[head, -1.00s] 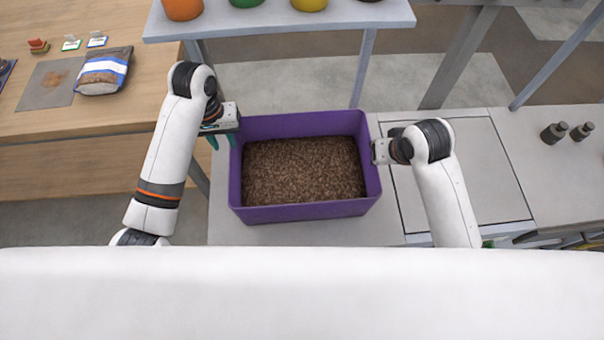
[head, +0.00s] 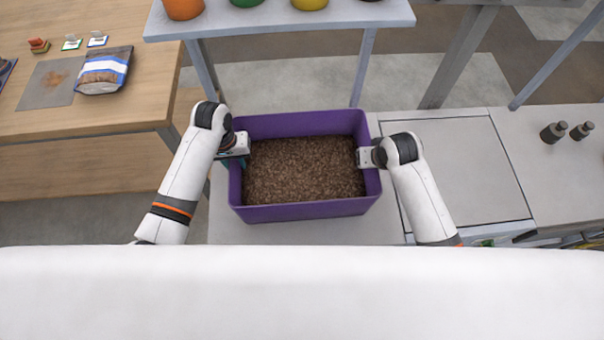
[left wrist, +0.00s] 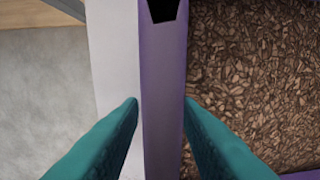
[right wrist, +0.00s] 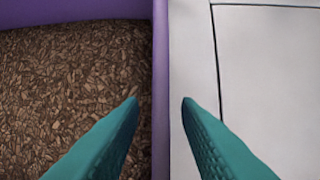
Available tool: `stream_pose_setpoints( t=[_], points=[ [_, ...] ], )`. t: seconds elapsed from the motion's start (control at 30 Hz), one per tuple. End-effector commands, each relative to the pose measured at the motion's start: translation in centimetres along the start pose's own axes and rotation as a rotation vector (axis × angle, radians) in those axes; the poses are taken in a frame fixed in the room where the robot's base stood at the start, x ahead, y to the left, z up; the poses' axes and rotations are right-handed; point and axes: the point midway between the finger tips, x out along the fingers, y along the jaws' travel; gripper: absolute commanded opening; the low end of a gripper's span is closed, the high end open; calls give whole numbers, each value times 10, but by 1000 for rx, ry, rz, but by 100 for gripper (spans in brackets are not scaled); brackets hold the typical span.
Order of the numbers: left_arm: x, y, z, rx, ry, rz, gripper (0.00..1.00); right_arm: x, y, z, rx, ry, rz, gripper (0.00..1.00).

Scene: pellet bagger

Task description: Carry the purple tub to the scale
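The purple tub (head: 305,211), full of brown pellets, stands on the pale counter. Its left wall (left wrist: 163,120) runs between the two teal fingers of my left gripper (head: 238,161); that gripper is open, one finger on each side of the wall. Its right wall (right wrist: 160,90) runs between the fingers of my right gripper (head: 364,158), also open, with visible gaps. A flat square plate with a dark outline (head: 460,160), apparently the scale, lies just right of the tub, partly behind my right arm.
A raised shelf (head: 280,24) with coloured pots crosses behind the tub. Two dark bottles (head: 553,132) stand on the counter at the right. A wooden table (head: 100,118) with a bag (head: 103,72) is at the left. The plate's surface is clear.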

Motion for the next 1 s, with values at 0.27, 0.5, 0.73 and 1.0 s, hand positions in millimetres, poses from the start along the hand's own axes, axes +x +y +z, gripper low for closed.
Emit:
stream_pose_setpoints(
  t=[0.27,0.5,0.73,1.0],
  points=[
    [0,0,0,0,0,0,0,0,0,0,0,0,0,0],
    [0,0,0,0,0,0,0,0,0,0,0,0,0,0],
    [-1,0,0,0,0,0,0,-1,0,0,0,0,0,0],
    [-1,0,0,-1,0,1,0,-1,0,0,0,1,0,0]
  ],
)
